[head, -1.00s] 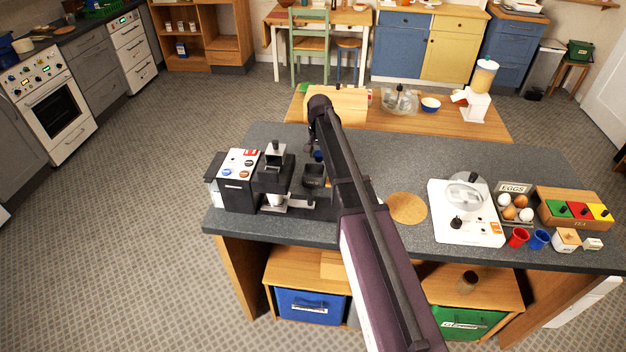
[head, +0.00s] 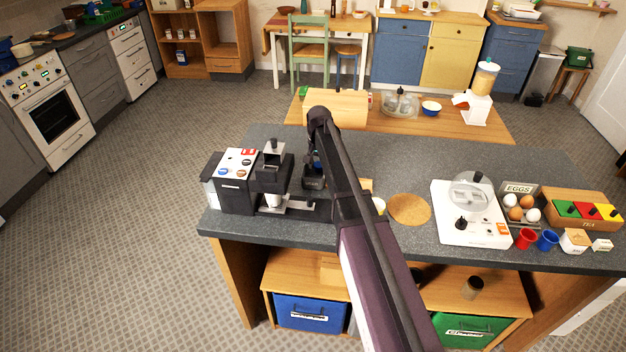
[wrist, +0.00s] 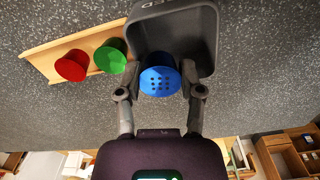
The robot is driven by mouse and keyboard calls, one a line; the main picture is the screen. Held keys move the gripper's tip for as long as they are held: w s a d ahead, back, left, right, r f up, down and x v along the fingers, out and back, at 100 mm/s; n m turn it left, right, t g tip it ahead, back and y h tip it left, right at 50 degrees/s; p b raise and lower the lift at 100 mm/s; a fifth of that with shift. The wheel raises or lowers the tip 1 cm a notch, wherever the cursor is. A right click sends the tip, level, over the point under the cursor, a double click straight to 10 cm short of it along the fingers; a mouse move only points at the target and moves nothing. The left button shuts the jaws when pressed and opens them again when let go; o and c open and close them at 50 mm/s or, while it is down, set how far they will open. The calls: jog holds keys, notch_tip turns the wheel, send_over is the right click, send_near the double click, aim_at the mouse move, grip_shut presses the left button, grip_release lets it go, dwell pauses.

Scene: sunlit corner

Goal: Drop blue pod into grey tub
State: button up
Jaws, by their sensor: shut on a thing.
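The blue pod (wrist: 160,80), with dark holes in its face, is held between the fingertips of my gripper (wrist: 160,91) in the wrist view. My gripper is shut on it. The grey tub (wrist: 204,40) is just beyond the pod, its open inside showing. The pod overlaps the tub's near rim in this view; I cannot tell how far it is over the opening. In the head view, the tub (head: 313,183) stands on the dark counter right of the coffee machine. My arm partly covers that area, and the gripper (head: 316,166) shows only as a small dark shape by the tub.
A red pod (wrist: 72,65) and a green pod (wrist: 110,57) are on a wooden rack (wrist: 45,49) beside the tub. The coffee machine (head: 237,182) stands close left of the tub. A cork mat (head: 408,209) and a white appliance (head: 468,228) are to the right.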

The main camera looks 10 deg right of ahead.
jog(key=o, duration=0.8)
jog(key=shift+c, duration=0.2)
